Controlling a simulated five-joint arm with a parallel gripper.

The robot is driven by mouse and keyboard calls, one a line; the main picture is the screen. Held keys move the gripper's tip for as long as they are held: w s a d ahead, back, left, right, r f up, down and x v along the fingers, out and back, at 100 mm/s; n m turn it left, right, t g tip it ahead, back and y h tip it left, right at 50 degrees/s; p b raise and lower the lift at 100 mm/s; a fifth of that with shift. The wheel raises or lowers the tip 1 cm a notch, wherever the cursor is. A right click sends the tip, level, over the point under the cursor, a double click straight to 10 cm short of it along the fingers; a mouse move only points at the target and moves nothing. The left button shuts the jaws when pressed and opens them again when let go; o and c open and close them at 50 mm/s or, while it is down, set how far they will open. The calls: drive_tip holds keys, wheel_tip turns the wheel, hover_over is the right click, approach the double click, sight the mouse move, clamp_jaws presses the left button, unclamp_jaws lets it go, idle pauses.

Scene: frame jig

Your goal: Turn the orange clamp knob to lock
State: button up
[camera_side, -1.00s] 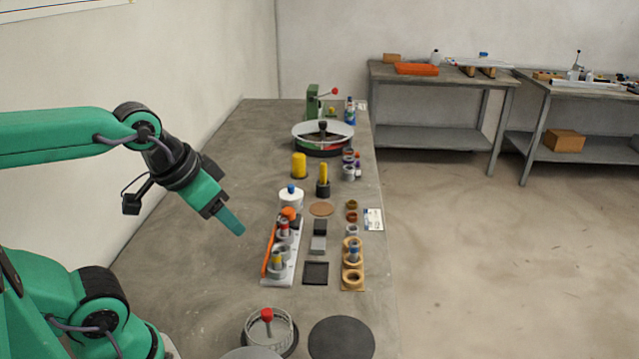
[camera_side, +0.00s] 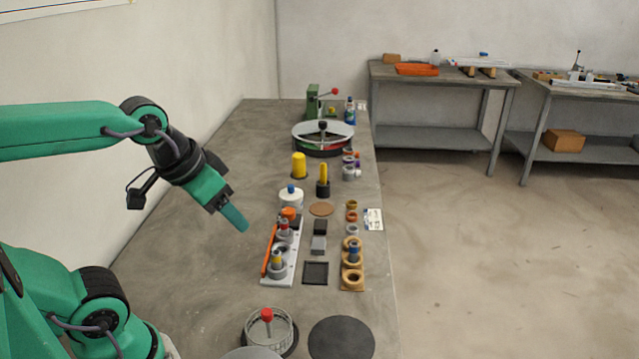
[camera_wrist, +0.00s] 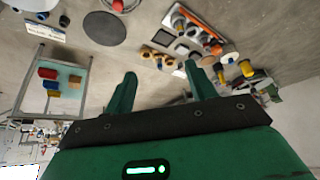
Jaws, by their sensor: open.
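The orange clamp knob (camera_side: 289,212) sits at the far end of a white jig plate (camera_side: 294,252) on the bench. In the wrist view an orange knob (camera_wrist: 216,48) shows at the upper right, near the right finger. The plate carries grey ring holders, one with a red-topped peg (camera_side: 284,228) and one with a yellow-topped peg (camera_side: 277,258). An orange bar (camera_side: 269,250) lies along its left edge. My gripper (camera_side: 238,222) is in the air left of the knob, apart from it. In the wrist view its two fingers (camera_wrist: 160,72) are spread with nothing between them.
A white bottle with a blue cap (camera_side: 291,196) stands just behind the knob. Dark and grey square blocks (camera_side: 319,243) and a wooden ring holder (camera_side: 353,276) lie to the right. A round tray (camera_side: 323,143) is farther back. The bench left of the jig is clear.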

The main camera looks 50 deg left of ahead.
drive_tip(key=w+a+r+n+g, duration=0.1)
drive_tip(key=w+a+n, duration=0.15)
drive_tip(key=w, duration=0.55)
drive_tip(key=n+g, duration=0.4)
drive_tip(key=n, duration=0.2)
hover_over(288, 211)
wheel_tip(288, 211, down, 14)
drive_tip(key=shift+d+f, duration=0.15)
drive_tip(key=shift+w+a+f, duration=0.1)
drive_tip(key=shift+a+f, duration=0.15)
drive_tip(key=shift+f, duration=0.1)
drive_tip(key=shift+f, duration=0.1)
drive_tip(key=shift+f, duration=3.8)
